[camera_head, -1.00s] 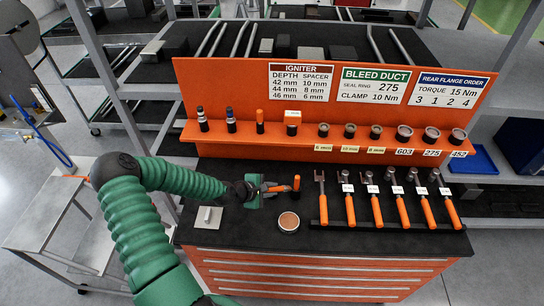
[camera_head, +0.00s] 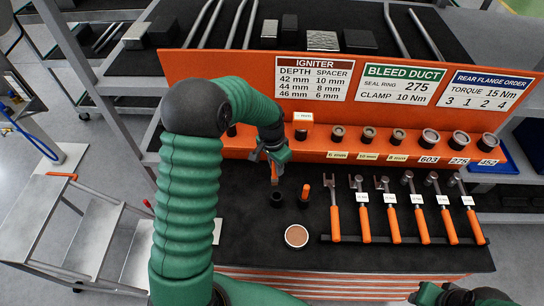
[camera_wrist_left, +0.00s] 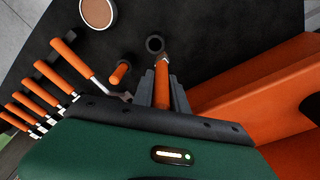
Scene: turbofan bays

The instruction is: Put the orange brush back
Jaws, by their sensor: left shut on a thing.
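My left gripper (camera_head: 275,158) is shut on an orange brush (camera_head: 275,173), above the black worktop. In the left wrist view the brush (camera_wrist_left: 162,82) lies between the fingers, and its far end is close to a small round black cup (camera_wrist_left: 155,43). In the head view the cup (camera_head: 277,199) is just below the brush. I cannot tell whether they touch. A second orange upright piece (camera_head: 306,192) stands beside the cup; it also shows in the left wrist view (camera_wrist_left: 119,72). Green and black parts of my right arm show at the lower right, and its jaws are unclear.
A copper-topped round tin (camera_head: 296,235) stands in front of the cup. A rack of orange-handled tools (camera_head: 393,225) lies to the right. Behind is an orange shelf (camera_head: 347,149) with several round sockets, under a sign panel. My left arm hides the shelf's left part.

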